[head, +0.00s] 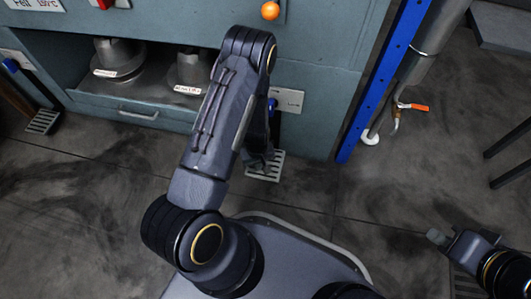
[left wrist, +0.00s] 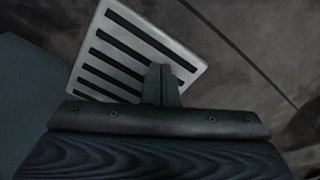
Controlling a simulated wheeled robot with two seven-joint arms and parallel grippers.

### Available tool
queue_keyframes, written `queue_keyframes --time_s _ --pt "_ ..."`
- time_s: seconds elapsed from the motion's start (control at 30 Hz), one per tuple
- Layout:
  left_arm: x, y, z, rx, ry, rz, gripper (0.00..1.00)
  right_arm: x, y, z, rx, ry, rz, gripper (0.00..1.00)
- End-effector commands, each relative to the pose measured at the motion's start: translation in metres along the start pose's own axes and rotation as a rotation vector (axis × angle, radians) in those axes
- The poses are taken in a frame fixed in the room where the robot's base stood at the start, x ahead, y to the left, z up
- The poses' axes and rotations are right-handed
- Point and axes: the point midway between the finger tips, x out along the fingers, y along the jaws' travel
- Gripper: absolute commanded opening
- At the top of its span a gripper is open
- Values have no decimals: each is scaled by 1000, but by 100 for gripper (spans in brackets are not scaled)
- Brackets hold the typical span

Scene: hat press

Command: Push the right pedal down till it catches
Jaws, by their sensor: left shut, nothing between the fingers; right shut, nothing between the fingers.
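The right pedal (head: 268,168), a light grey slotted plate, sits low at the front of the press, partly hidden by my left arm. In the left wrist view the pedal (left wrist: 112,60) fills the upper middle. My left gripper (left wrist: 161,82) is shut and empty, its fingertips over the pedal's near right part. I cannot tell whether they touch it. In the head view the left gripper (head: 259,158) is mostly dark against the pedal. My right gripper (head: 437,237) is shut and empty at the lower right, away from the press.
The teal press (head: 320,115) spans the top, with metal hat forms (head: 118,58) in its bay. A left pedal (head: 43,121) stands at the far left. A label plate (head: 290,100) is above the right pedal. A blue post (head: 385,75) and a pipe with an orange-handled valve (head: 412,106) are right.

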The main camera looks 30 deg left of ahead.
Motion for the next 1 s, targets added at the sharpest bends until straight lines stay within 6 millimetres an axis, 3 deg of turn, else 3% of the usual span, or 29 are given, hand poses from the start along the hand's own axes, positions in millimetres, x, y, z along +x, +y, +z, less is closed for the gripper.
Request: queue_keyframes --time_s 0.9,1.0 --pt "66 0 -1 0 2 0 0 0 0 0 0 0 0 0" --pt "65 0 -1 0 3 1 0 0 0 0 0 0 0 0"
